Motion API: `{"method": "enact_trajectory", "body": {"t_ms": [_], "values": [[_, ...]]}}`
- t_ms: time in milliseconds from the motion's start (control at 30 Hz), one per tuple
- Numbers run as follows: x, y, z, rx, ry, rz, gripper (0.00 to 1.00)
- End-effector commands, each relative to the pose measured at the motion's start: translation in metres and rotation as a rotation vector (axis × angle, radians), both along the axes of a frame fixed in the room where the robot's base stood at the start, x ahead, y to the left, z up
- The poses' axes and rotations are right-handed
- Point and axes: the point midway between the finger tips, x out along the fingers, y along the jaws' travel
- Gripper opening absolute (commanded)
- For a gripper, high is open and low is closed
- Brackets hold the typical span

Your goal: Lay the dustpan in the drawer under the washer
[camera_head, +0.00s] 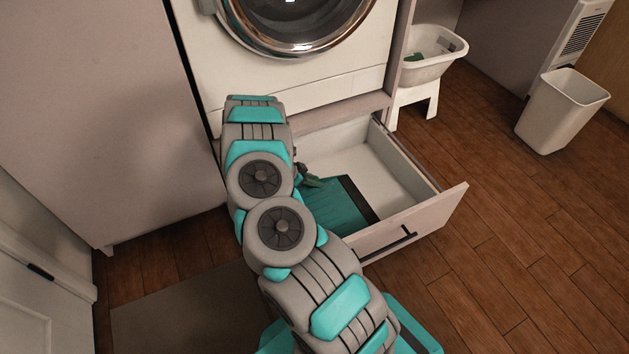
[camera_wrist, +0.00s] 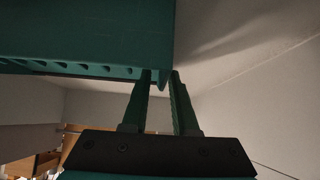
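The dustpan (camera_head: 339,205) is teal with a dark edge strip. In the head view it shows inside the pulled-out drawer (camera_head: 412,224) under the washer (camera_head: 290,75), in the drawer's left part; my arm hides its left side. In the wrist view the dustpan (camera_wrist: 85,35) fills the upper left, with a row of slots along its edge. My gripper (camera_wrist: 161,76) has its fingers apart at the dustpan's right corner, and a bit of teal shows between the tips. I cannot tell whether they clamp it. In the head view the gripper is mostly hidden behind my arm.
The drawer's right part is bare. A white basin (camera_head: 434,62) on a white stool (camera_head: 413,98) stands right of the washer, and a white bin (camera_head: 558,112) stands farther right. A tall grey cabinet panel (camera_head: 90,110) is on the left. The wooden floor right of the drawer is clear.

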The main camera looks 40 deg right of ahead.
Motion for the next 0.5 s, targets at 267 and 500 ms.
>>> {"method": "enact_trajectory", "body": {"t_ms": [267,500], "values": [[0.000,0.000,0.000,0.000,0.000,0.000,0.34],[0.004,0.013,0.017,-0.001,0.000,0.001,0.34]]}}
